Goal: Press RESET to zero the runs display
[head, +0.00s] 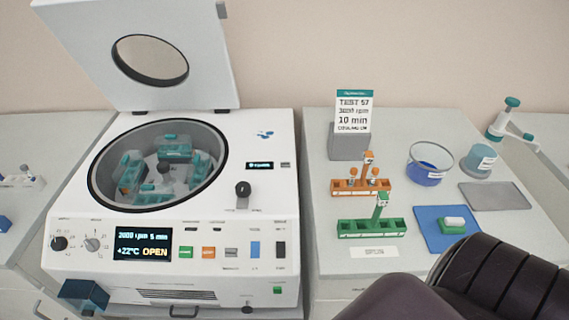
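A white centrifuge (255,215) stands on the left bench with its lid (75,25) raised. Its main display (143,244) reads OPEN, +22°C and a speed and time line. A small dark display (259,165) with cyan text sits on the top at the right of the bowl; I cannot read it. Neither gripper is in view.
Dark arm parts of mine cover the lower right. The right bench holds an orange rack (346,187), a green rack (358,229), a sign (353,112), a blue bowl (428,172), a jar (480,162) and a blue mat (430,236). The space before the centrifuge panel looks clear.

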